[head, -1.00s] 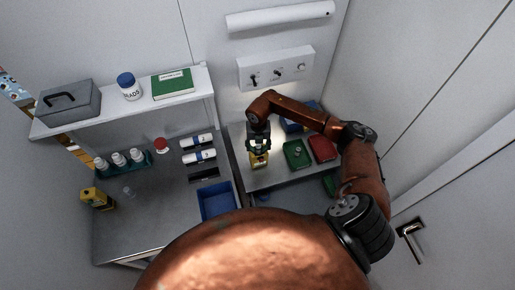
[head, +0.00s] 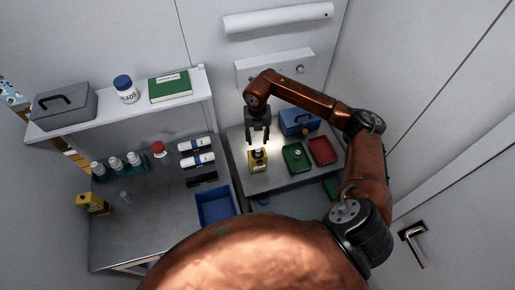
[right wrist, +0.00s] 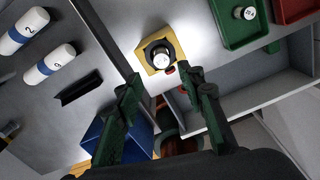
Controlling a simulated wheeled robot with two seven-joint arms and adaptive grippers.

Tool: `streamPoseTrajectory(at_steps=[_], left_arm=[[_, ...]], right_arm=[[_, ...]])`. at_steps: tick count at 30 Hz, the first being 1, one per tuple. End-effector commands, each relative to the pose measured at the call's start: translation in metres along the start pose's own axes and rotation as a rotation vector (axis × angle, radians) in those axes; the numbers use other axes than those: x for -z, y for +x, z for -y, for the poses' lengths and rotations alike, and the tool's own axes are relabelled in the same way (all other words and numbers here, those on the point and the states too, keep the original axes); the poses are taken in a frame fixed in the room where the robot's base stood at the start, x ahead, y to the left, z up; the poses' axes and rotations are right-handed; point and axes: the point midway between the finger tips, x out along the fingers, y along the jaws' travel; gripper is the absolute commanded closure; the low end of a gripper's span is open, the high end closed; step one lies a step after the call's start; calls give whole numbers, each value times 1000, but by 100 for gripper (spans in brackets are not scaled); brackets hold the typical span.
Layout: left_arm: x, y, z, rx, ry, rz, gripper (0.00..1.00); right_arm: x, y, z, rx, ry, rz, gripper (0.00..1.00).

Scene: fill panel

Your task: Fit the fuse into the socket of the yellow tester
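The yellow tester (head: 251,167) stands on the grey bench, and it also shows in the right wrist view (right wrist: 151,68). A dark cylinder with a white round top, seemingly the fuse (right wrist: 162,60), stands on the tester inside a dark ring, seemingly the socket. How deep it sits I cannot tell. It looks upright in the head view (head: 258,154). My right gripper (head: 258,138) hangs above the tester, apart from it. Its two fingers (right wrist: 160,84) are spread with nothing between them. My left gripper is not in view.
A green tray (head: 291,168) holding a small white-topped piece and a red tray (head: 322,150) lie right of the tester. A blue box (head: 297,121) stands behind them. A blue bin (head: 215,206) and white numbered bottles (head: 197,160) are to the left.

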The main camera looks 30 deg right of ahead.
Motion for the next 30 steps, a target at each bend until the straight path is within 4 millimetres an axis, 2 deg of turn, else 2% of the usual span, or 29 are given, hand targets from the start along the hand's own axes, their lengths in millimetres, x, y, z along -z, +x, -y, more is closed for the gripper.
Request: streamPoseTrajectory(at_steps=[3, 9, 25, 28, 30], left_arm=[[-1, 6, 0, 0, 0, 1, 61], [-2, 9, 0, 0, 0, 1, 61], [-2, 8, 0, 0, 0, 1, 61], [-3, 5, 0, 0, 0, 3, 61], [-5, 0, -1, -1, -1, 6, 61]], right_arm=[[-1, -16, 0, 0, 1, 2, 64], [0, -30, 0, 0, -1, 1, 64], [0, -31, 0, 0, 1, -1, 64], [7, -26, -4, -9, 5, -25, 64], [18, -18, -10, -24, 16, -70, 64]])
